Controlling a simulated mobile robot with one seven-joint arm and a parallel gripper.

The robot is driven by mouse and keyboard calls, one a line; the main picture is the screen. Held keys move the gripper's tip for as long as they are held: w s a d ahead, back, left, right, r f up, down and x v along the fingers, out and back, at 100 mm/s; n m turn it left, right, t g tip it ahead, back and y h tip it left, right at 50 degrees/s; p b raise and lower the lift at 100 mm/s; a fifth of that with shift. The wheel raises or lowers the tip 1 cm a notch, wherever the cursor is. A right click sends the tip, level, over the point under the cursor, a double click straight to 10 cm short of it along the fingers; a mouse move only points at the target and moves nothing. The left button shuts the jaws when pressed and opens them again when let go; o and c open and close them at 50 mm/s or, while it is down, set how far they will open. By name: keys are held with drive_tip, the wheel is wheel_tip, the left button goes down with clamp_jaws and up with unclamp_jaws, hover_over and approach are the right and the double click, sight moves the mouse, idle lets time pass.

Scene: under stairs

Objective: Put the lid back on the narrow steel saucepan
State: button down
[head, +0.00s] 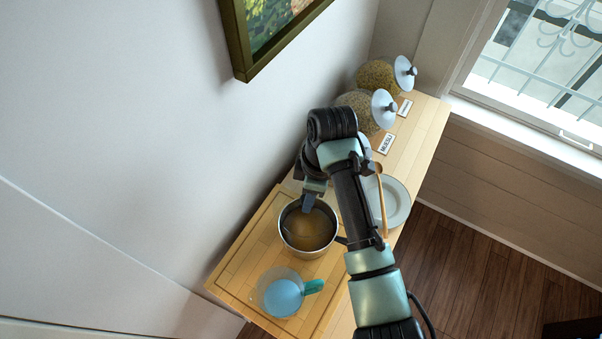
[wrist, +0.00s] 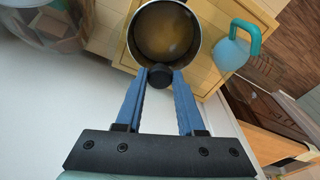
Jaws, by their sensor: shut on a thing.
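The narrow steel saucepan (head: 284,238) stands upright on the wooden board, with brown contents visible inside. It also shows in the wrist view (wrist: 129,38). My gripper (head: 309,205) is over the pan's far side in the head view. In the wrist view its blue fingers (wrist: 160,75) are closed on a dark round knob (wrist: 160,77), which appears at the pan's near rim. No opaque lid disc shows under the knob. I cannot tell whether a clear lid lies there, or whether it touches the pan.
A jug (head: 283,297) with blue contents and a teal handle stands close to the pan. A white plate (head: 399,204) lies beyond my arm. Glass jars (head: 377,76) stand at the shelf's far end. The wall is close on the left.

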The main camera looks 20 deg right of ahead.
sight(312, 210)
drive_tip(key=shift+s+f+b, duration=0.35)
drive_tip(key=shift+s+b, duration=0.05)
drive_tip(key=shift+s, duration=0.05)
drive_tip(key=shift+s+f+b, duration=0.15)
drive_tip(key=shift+f+b, duration=0.15)
drive_tip(key=shift+b, duration=0.1)
drive_tip(key=f+b, duration=0.3)
drive_tip(key=shift+w+f, duration=0.2)
drive_tip(key=shift+f, duration=0.55)
drive_tip(key=shift+f+b, duration=0.5)
drive_tip(key=shift+f, duration=0.45)
idle(0.5)
unclamp_jaws()
idle(0.3)
